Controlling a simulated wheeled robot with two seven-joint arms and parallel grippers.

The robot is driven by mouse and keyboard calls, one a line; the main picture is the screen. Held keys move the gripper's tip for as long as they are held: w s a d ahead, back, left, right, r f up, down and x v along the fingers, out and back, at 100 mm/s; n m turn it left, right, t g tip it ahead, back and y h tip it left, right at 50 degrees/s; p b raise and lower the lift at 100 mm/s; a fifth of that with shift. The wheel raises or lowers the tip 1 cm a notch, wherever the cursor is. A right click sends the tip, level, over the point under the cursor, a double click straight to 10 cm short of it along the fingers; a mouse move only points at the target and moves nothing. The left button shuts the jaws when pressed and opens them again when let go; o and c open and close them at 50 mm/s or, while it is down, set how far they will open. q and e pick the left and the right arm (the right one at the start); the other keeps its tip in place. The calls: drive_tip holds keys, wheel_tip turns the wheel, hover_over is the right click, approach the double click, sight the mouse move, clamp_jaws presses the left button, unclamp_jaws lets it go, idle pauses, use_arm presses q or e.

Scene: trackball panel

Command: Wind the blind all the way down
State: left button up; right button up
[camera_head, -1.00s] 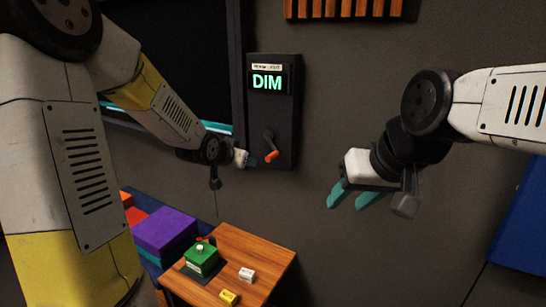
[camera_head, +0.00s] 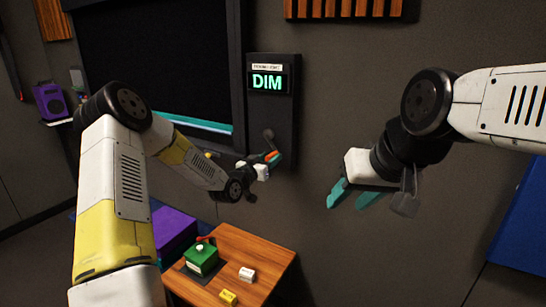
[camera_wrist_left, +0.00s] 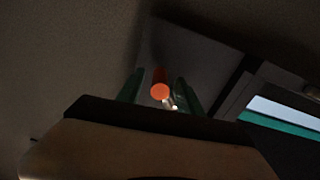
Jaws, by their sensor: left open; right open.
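The dark wall panel (camera_head: 285,110) has a screen (camera_head: 267,82) reading DIM and a small crank with an orange knob (camera_head: 272,154). My left gripper (camera_head: 270,158) is at the knob. In the left wrist view the knob (camera_wrist_left: 160,91) lies between the two open teal fingers of that gripper (camera_wrist_left: 160,88); contact cannot be told. The black blind (camera_head: 155,60) covers most of the window left of the panel, with a teal bar (camera_head: 190,122) and pale strip along its bottom. My right gripper (camera_head: 352,195) is open and empty, right of the panel.
A wooden table (camera_head: 245,250) stands below the panel with a green box (camera_head: 201,258), a white block (camera_head: 247,274) and a yellow block (camera_head: 228,297). A purple box (camera_head: 173,234) is beside it. Wooden slats (camera_head: 345,9) hang above.

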use_arm(q)
drive_tip(key=shift+x, duration=1.3)
clamp_jaws()
drive_tip(key=shift+s+d, duration=0.1)
drive_tip(key=shift+d, duration=0.05)
idle(0.3)
